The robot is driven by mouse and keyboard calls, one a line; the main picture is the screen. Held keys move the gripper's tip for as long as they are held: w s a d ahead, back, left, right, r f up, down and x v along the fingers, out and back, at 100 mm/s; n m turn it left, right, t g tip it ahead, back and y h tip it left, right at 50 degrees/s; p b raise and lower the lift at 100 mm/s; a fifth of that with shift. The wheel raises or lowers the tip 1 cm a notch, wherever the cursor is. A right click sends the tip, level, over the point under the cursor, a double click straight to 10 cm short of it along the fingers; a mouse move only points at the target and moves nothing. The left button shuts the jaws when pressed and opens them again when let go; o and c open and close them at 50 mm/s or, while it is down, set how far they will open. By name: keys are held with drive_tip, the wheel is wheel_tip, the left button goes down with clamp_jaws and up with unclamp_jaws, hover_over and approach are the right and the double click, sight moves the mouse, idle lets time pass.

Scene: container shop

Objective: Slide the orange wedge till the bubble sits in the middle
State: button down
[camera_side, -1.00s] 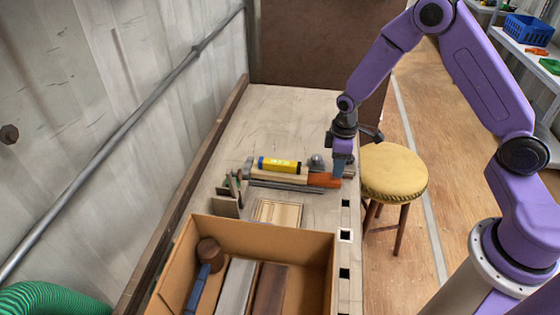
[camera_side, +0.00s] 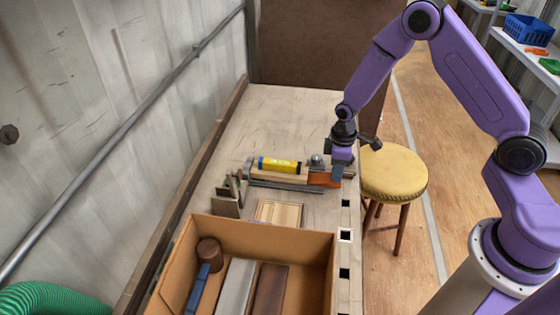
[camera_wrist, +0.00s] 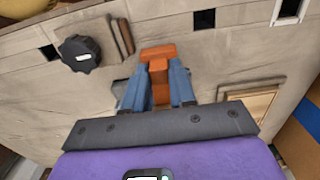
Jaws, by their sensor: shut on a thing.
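The orange wedge (camera_side: 322,180) lies on the bench at the right end of a wooden bar (camera_side: 293,176). My gripper (camera_side: 337,172) is down at the wedge's right part. In the wrist view the orange wedge (camera_wrist: 158,70) stands between the two blue fingers of my gripper (camera_wrist: 160,90), which are shut on it. The wedge's near part is hidden by the fingers and palm. The level is hidden in the wrist view.
A dark knob (camera_wrist: 80,53) stands beside the wedge. A small wooden tray (camera_side: 279,213) and upright plates (camera_side: 228,200) are close by. An open cardboard box (camera_side: 300,238) with several pieces fills the front. A stool (camera_side: 394,173) is beyond the bench's right edge. The bench's back is clear.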

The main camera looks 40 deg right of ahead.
drive_tip(key=shift+w+a, duration=0.5)
idle(0.8)
drive_tip(key=shift+s+d, duration=0.1)
idle(0.9)
idle(0.4)
drive_tip(key=c, duration=0.8)
unclamp_jaws()
drive_tip(key=shift+c, duration=0.2)
drive_tip(key=shift+r, duration=3.55)
